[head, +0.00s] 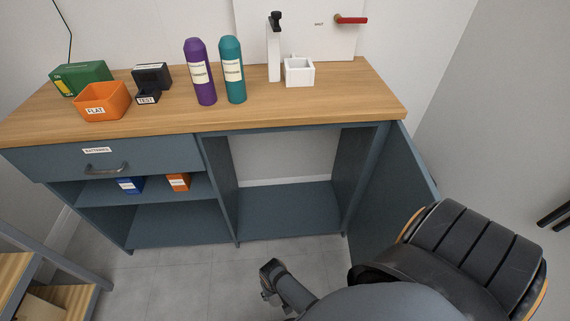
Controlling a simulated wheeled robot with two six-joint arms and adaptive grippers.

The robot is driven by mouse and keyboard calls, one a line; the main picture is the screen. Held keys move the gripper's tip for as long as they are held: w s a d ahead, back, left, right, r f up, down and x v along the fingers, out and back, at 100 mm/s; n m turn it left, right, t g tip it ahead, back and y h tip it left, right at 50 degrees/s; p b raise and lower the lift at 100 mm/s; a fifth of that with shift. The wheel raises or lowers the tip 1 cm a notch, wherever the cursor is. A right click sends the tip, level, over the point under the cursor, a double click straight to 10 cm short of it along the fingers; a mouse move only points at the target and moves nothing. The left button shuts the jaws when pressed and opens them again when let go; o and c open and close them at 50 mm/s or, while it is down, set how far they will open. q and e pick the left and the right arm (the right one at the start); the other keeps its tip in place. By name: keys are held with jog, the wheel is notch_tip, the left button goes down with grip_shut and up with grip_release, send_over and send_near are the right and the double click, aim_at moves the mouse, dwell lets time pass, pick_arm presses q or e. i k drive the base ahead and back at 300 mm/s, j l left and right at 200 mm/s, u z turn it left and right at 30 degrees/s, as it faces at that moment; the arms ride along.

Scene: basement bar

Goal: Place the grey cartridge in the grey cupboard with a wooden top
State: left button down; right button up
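The blue-grey cupboard with a wooden top (300,111) stands ahead of me. Its right compartment (285,207) is open and looks empty, and its door (390,190) is swung out to the right. I see no grey cartridge in the head view. A purple cartridge-like bottle (200,85) and a teal one (233,85) stand upright on the wooden top. My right gripper (270,273) is low in front of the cupboard, below the right compartment's front edge; its fingers are too small and dark to tell open from shut. My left gripper is out of view.
On the top are a green box (82,78), an orange bin labelled FLAT (102,104), a black tester (152,77), a white stand (274,60) and a white cup (299,74). Left shelves hold a blue box (131,185) and an orange box (178,182). Wooden steps stand lower left.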

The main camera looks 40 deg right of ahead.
aim_at(272, 218)
jog(key=i+l, duration=0.35)
jog(key=i, duration=0.15)
jog(key=i+l, duration=0.35)
jog(key=i, duration=0.1)
